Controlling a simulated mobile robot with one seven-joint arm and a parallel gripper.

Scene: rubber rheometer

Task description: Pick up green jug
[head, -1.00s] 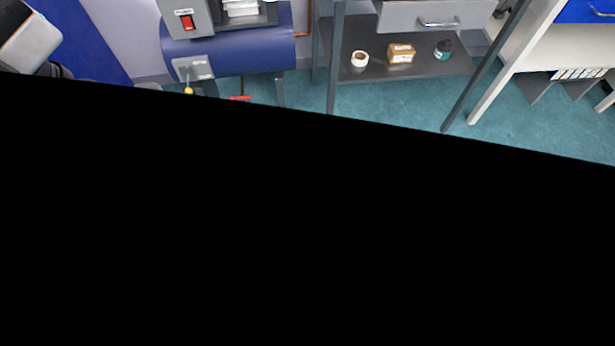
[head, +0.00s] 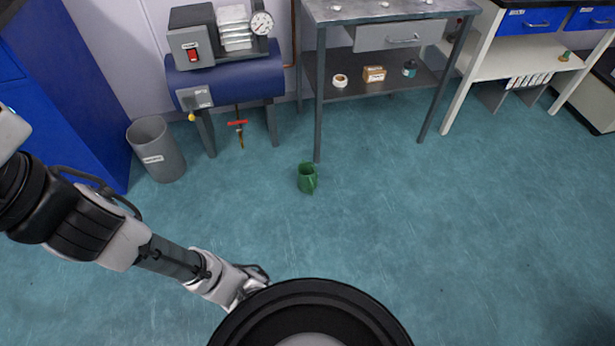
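The green jug (head: 306,178) stands on the teal floor, near the middle of the head view, in front of the grey metal table. It looks upright, with its opening facing up. My arm reaches in from the left edge toward the bottom middle of the view. My gripper (head: 250,291) is at the arm's end, low in the view and well apart from the jug. A dark round part of my own body partly covers it, so its fingers do not show clearly.
A grey bin (head: 156,150) stands left of a blue tank (head: 230,75) on legs. The grey metal table (head: 318,90) holds a tape roll (head: 340,80), a small box (head: 374,74) and a dark bottle (head: 410,68) on its lower shelf. The floor around the jug is clear.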

